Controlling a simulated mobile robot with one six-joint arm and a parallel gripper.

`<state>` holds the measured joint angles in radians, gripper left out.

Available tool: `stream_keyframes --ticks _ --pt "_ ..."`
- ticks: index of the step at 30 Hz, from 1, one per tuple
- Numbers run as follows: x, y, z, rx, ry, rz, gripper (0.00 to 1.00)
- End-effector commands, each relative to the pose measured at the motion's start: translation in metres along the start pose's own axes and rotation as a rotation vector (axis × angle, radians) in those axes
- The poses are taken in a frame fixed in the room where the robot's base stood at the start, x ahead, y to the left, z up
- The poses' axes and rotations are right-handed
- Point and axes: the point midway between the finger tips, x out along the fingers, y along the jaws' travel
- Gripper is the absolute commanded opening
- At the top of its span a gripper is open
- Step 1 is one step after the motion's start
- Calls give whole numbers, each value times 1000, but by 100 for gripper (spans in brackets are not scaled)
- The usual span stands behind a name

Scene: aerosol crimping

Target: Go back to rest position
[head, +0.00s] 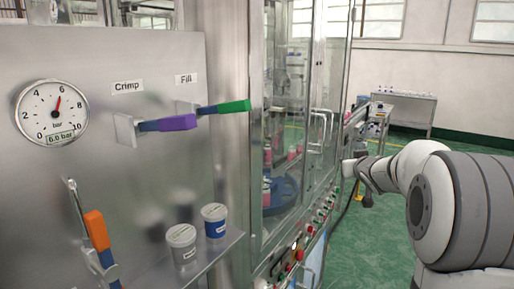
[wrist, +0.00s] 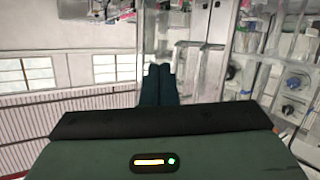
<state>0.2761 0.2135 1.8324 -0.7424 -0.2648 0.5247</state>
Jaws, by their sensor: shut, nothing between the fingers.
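My gripper (wrist: 159,72) shows in the wrist view as two dark fingers, side by side and touching, with nothing between them. Its dark green body with a lit yellow bar and green dot fills the bottom of that view. In the head view my white and grey arm reaches in from the right edge, over the green floor and to the right of the machine. The fingers cannot be made out clearly in the head view.
A steel panel carries a pressure gauge (head: 52,114), a purple lever (head: 178,123), a green lever (head: 234,106) and an orange lever (head: 95,229). Two small tubs, grey (head: 182,246) and blue (head: 215,220), stand on a ledge. A glass-fronted machine stands mid-view; a table (head: 405,112) is behind.

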Motion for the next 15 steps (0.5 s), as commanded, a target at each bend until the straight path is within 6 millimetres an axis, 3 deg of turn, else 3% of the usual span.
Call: stream_keyframes --ticks 1,5,15 --pt "-25 -8 4 7 -53 30 0" --pt "-87 -26 36 29 -235 91 0" --pt "-277 -101 161 69 -766 5 0"
